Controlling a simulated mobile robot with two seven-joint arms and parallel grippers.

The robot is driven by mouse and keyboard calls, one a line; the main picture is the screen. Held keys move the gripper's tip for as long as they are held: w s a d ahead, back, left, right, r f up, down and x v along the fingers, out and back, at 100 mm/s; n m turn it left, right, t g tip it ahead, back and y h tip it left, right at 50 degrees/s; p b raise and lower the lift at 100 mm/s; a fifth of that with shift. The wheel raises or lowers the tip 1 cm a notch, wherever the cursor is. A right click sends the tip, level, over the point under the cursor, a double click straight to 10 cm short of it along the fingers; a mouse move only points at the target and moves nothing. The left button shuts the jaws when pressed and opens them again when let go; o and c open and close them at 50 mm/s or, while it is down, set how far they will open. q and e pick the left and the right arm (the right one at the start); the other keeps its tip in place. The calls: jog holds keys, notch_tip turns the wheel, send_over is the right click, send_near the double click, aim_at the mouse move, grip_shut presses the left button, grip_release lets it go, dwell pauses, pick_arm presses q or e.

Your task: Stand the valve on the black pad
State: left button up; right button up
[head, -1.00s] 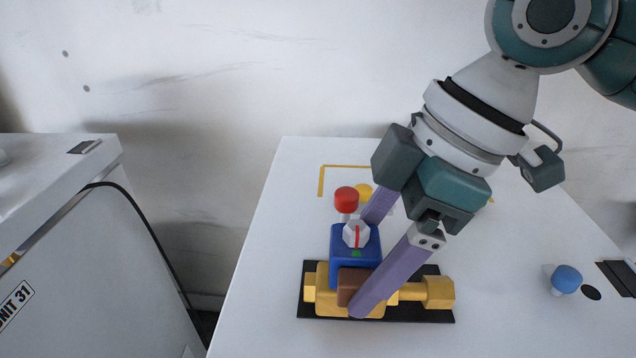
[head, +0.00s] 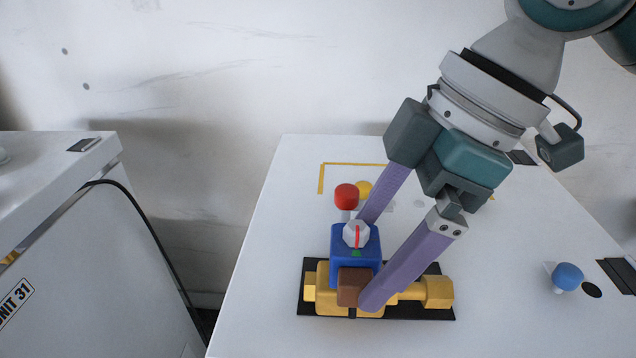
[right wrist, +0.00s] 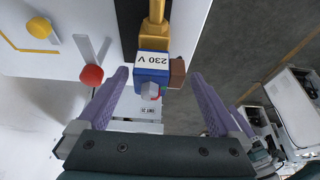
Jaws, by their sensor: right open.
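The valve has a yellow body (head: 436,291) with a hexagonal end, a blue box (head: 350,246) with a white knob and red mark on top, and a brown block (head: 352,286) in front. It stands upright on the black pad (head: 309,298), its pipe lying along the pad. My right gripper (head: 367,259) is open, one lilac finger behind the blue box and one in front of its right side. In the right wrist view the blue box (right wrist: 152,73), labelled 230 V, shows beyond the open fingertips. My left gripper is not in view.
A red knob (head: 346,196) and a yellow knob (head: 363,188) stand behind the valve, close to the rear finger. A blue knob (head: 567,277) is at the right. The white worktop (head: 262,270) is clear at left; a gap separates it from another cabinet (head: 70,250).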

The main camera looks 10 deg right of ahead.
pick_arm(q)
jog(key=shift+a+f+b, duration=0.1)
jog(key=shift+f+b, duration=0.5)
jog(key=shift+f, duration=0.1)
pick_arm(e)
jog(key=v, duration=1)
jog(key=shift+s, duration=0.15)
